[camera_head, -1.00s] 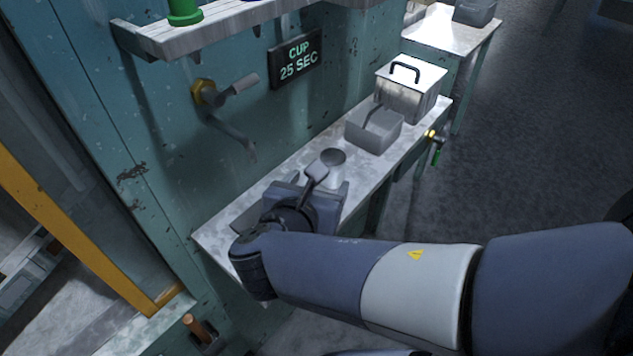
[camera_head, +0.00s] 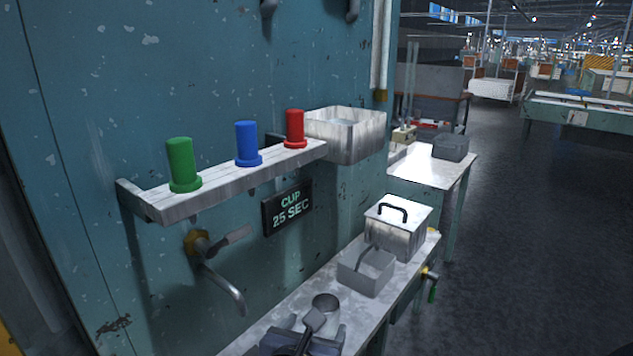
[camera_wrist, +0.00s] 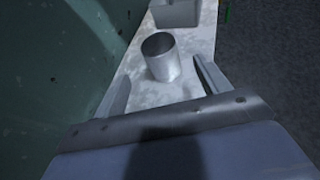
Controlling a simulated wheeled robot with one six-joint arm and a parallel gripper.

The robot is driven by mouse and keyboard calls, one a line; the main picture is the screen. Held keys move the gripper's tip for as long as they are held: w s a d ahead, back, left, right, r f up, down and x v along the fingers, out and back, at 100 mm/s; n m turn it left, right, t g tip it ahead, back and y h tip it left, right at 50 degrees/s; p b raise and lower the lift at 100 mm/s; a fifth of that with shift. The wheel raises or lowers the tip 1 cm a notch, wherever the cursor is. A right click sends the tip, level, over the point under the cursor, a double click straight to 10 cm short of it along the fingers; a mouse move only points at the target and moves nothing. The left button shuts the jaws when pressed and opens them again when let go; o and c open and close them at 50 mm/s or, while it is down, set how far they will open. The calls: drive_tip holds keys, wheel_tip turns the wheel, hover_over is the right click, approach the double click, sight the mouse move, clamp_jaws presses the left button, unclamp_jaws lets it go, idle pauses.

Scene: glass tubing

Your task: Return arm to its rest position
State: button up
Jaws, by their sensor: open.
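My gripper (camera_wrist: 163,90) is open in the wrist view, its two fingers apart and nothing between them touching. A metal cup (camera_wrist: 160,57) stands upright on the bench just beyond the fingertips. In the head view only part of my gripper (camera_head: 306,335) shows at the bottom edge, just in front of the same cup (camera_head: 325,304). Most of my arm is out of the head view.
The narrow bench (camera_head: 258,331) runs along a teal wall with a tap (camera_head: 222,284) above it. Beyond the cup are a grey open box (camera_head: 366,278) and a lidded metal box (camera_head: 398,235). A shelf (camera_head: 236,181) holds green, blue and red pegs. Open floor lies right.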

sight(326, 309)
drive_tip(key=b+x, duration=0.1)
drive_tip(key=x, duration=0.7)
drive_tip(key=shift+w+f, duration=0.2)
drive_tip(key=shift+f, duration=0.05)
drive_tip(key=shift+w+d+f+b, duration=0.15)
drive_tip(key=shift+w+f+b, duration=0.1)
drive_tip(key=shift+f+b, duration=0.1)
drive_tip(key=shift+r, duration=0.3)
